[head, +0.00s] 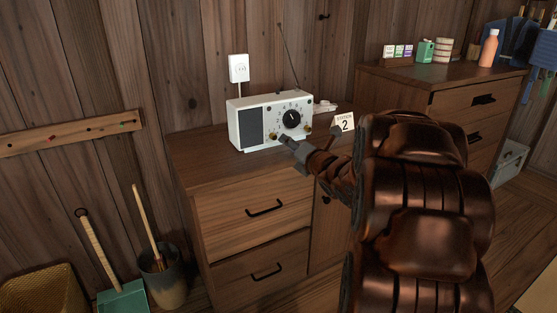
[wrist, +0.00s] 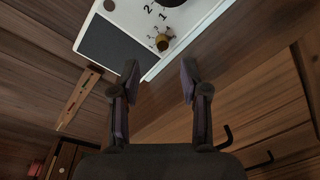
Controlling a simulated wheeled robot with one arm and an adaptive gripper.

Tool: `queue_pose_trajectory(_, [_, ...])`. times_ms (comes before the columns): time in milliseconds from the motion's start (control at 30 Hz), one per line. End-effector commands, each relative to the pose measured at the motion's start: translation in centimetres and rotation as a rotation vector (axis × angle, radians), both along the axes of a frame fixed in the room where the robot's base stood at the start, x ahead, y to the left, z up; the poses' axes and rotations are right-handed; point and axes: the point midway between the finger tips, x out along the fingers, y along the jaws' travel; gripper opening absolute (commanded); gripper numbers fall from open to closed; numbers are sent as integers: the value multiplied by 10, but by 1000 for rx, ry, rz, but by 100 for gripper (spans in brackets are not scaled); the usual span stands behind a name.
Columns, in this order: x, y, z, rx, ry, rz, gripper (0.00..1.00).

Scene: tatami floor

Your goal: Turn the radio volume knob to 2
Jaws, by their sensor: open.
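The white radio (head: 262,106) stands on the wooden cabinet, with a grey speaker panel, a black round dial (head: 291,118) ringed by numbers and small brass knobs below. No label shows which knob is volume. My gripper (wrist: 160,78) is open and empty, its two fingers apart, short of the radio's front. The knob lies ahead, roughly between the fingertips, touching neither. In the head view my gripper (head: 291,145) is low before the radio's front.
A wall outlet (head: 239,68) is behind. A taller cabinet (head: 440,85) with cans and a bottle (head: 489,48) is at right. A bucket (head: 162,276) stands at lower left.

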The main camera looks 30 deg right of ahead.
Motion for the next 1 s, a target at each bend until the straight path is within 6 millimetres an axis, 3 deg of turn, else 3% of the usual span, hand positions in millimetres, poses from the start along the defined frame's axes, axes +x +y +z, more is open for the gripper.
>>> queue_pose_trajectory(33, [0, -2, -15, -29, -19, 15, 45])
queue_pose_trajectory(100, [0, -3, -18, -66, -41, 34, 45])
queue_pose_trajectory(367, [4, -2, -17, -119, -79, 63, 45])
queue_pose_trajectory(1000, [71, -4, -17, -116, -75, 62, 45])
